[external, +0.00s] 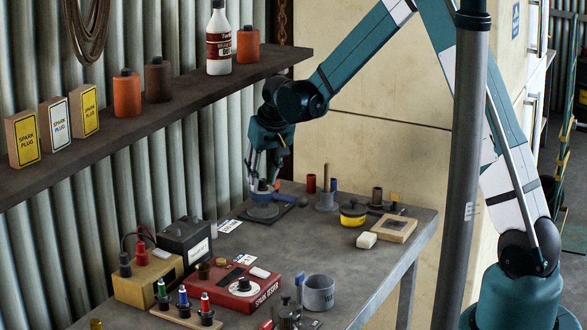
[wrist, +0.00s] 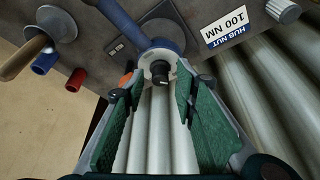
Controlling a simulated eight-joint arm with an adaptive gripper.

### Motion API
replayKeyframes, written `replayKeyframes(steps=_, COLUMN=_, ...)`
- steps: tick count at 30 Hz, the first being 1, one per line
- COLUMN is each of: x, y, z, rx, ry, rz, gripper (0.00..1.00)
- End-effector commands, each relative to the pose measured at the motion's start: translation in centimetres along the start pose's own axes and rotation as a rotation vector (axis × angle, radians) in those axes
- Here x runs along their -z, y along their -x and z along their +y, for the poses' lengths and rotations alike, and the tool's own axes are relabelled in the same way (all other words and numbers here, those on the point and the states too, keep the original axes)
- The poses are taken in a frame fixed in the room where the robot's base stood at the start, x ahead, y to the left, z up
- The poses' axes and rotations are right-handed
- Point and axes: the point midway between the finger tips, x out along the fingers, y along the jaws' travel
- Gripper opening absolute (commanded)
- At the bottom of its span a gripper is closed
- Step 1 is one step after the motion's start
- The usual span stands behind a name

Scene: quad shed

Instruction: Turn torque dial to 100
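The torque wrench lies at the back of the bench, with a blue handle (external: 284,198) that also shows in the wrist view (wrist: 118,17). At its head, a pale round dial plate (wrist: 146,62) carries a small dark knob (wrist: 159,70). My gripper (external: 262,180) is over the wrench head, pointing down. In the wrist view my gripper (wrist: 160,80) has its two green-padded fingers apart, one on each side of the knob, with gaps visible. Contact with the knob cannot be made out. A white card (wrist: 233,25) reading "HUB NUT 100 NM" lies beside the wrench. The dial's setting is unreadable.
The corrugated wall (external: 175,185) is close behind the wrench, under a shelf (external: 150,125) holding bottles and boxes. A red spark tester (external: 240,290) and a black battery (external: 186,240) stand nearer the front. A wooden-handled tool (external: 326,190) stands right. The middle of the bench is clear.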

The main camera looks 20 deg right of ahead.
Motion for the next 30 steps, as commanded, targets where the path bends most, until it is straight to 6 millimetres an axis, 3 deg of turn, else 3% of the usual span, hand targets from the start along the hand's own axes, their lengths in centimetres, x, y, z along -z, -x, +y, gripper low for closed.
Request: replayKeyframes(steps=30, x=0.15, y=0.14, z=0.26, rx=0.183, ry=0.439, rz=0.000, gripper=0.29)
